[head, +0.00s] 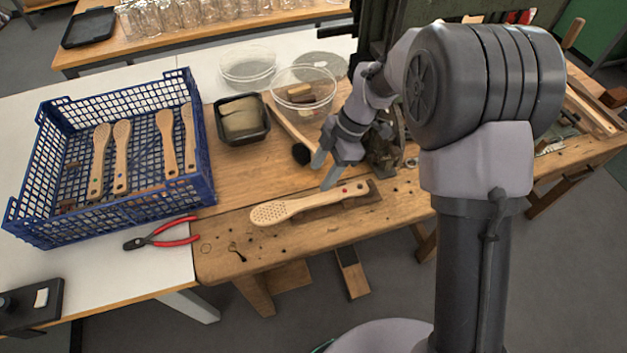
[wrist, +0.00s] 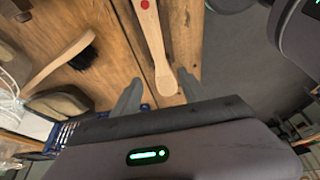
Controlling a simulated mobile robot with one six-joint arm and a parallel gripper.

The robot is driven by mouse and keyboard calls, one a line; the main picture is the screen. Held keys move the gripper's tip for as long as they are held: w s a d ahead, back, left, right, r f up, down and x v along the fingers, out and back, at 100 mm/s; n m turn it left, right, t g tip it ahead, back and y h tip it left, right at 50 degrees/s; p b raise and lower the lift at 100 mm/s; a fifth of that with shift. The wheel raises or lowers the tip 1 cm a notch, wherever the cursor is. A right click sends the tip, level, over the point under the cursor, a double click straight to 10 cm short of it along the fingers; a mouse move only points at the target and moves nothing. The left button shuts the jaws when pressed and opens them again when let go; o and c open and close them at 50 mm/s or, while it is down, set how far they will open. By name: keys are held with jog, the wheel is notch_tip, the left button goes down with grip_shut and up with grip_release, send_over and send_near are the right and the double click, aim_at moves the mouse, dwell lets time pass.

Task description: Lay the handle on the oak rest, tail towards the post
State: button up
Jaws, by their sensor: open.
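A pale wooden brush handle (head: 300,203) lies on the front of the workbench. Its perforated head points left, and its narrow tail with a red dot points right. The tail side lies over or against a dark brown wooden piece (head: 373,197), perhaps the oak rest; I cannot tell how fully it bears the handle. I cannot make out the post. My gripper (head: 326,172) is open and empty just above the handle. In the wrist view the handle (wrist: 152,40) runs between the open fingers (wrist: 160,95), and its lower part is hidden by my gripper.
A blue crate (head: 60,215) with several handles stands left, with red-handled pliers (head: 175,240) before it. A black tub (head: 243,135), clear bowls (head: 305,80) and a black-bristled brush (head: 300,153) are behind. The bench front edge is close to the handle.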

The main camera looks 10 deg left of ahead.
jog(key=s+d+r+m+t, duration=0.2)
jog(key=d+r+m, duration=0.35)
jog(key=r, duration=0.25)
jog(key=s+d+r+m+t, duration=0.2)
jog(key=s+d+r+m, duration=0.15)
jog(key=r+m, duration=0.35)
jog(key=s+d+r+m+t+h, duration=0.1)
jog(key=s+d+r+m+t, duration=0.1)
jog(key=s+d+m, duration=0.3)
jog(key=s+d+r+m+t+h, duration=0.1)
jog(key=s+d+r+m, duration=0.3)
jog(key=s+m, duration=0.5)
jog(key=shift+s+d+m+t, duration=0.2)
jog(key=shift+d+m+t, duration=0.4)
jog(key=shift+m, duration=0.45)
